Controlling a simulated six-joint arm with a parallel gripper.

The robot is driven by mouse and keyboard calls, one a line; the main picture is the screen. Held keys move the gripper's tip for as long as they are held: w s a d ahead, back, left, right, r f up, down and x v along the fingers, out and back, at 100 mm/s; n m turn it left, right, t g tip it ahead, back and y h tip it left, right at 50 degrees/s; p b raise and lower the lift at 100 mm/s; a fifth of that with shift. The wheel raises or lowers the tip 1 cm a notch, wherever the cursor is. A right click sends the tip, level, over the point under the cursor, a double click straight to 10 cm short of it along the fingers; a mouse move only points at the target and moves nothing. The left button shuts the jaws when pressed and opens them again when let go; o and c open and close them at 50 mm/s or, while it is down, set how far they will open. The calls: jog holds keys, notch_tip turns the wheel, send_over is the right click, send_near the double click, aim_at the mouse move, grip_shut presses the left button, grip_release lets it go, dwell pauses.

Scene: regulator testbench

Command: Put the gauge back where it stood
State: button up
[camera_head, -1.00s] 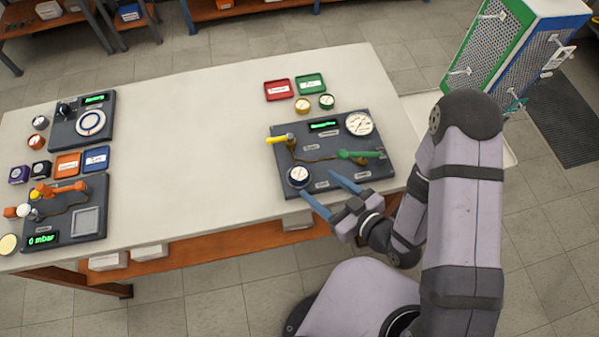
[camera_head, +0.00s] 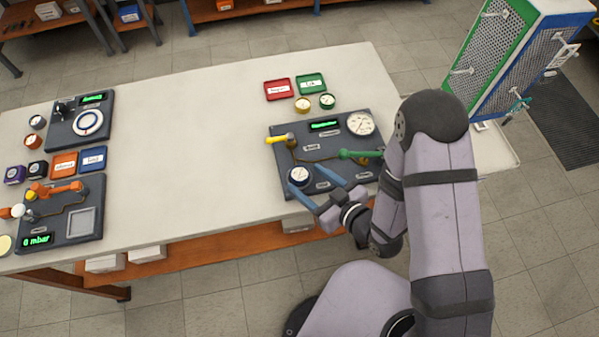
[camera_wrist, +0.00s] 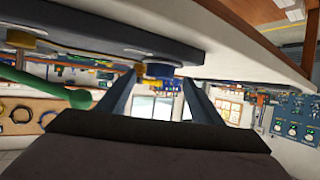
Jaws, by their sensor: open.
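A small round white-faced gauge (camera_head: 300,175) with a dark blue rim sits at the front left corner of the dark test panel (camera_head: 350,180). A larger white-dial gauge (camera_head: 360,123) is at the panel's back right. My gripper (camera_head: 304,180) is open, with its two blue fingers reaching from the front right to the small gauge, one on each side. I cannot tell whether they touch it. In the wrist view, a blue round part (camera_wrist: 159,70), seemingly this gauge, shows between the fingertips, below the panel's edge in the picture.
A green-handled valve (camera_head: 358,154) and a yellow-handled valve (camera_head: 280,139) stand on the panel. Red (camera_head: 279,90) and green (camera_head: 310,83) trays lie behind it, with two small round parts. Other panels stand at the table's left. The table's middle is clear.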

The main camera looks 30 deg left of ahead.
aim_at(305, 178)
jog(key=shift+x, duration=1.15)
jog(key=c, duration=1.3)
jog(key=shift+r, duration=0.2)
jog(key=shift+r+b, duration=0.3)
jog(key=shift+r, duration=3.1)
jog(key=shift+r+p, duration=0.9)
jog(key=shift+r, duration=0.6)
